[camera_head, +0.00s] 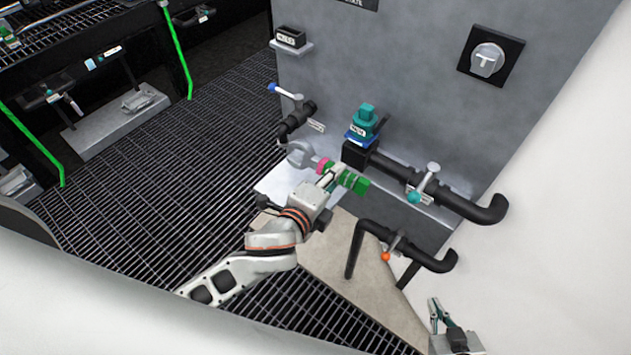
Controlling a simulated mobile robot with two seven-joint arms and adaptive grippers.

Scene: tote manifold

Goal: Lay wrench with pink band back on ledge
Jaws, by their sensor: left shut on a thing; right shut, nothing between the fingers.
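The wrench with the pink band (322,164) has a grey open head (300,154) pointing up and left. My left gripper (333,174) is shut on the wrench just below the pink band. A green ridged piece (351,181) shows just right of the fingers; I cannot tell whether it is the wrench's handle end. A pale, flat ledge-like surface (272,187) lies below and left of the wrench, along the grey wall. I cannot tell whether the wrench touches it. My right gripper (438,312) is shut and empty at the lower right, well away from the wrench.
Black pipes with a teal-knobbed valve (414,196) and an orange-knobbed valve (386,255) stand right of the wrench. A blue-and-teal device (363,125) sits just above it. A blue-handled valve (286,91) is up and left. Open grating floor (170,200) lies left.

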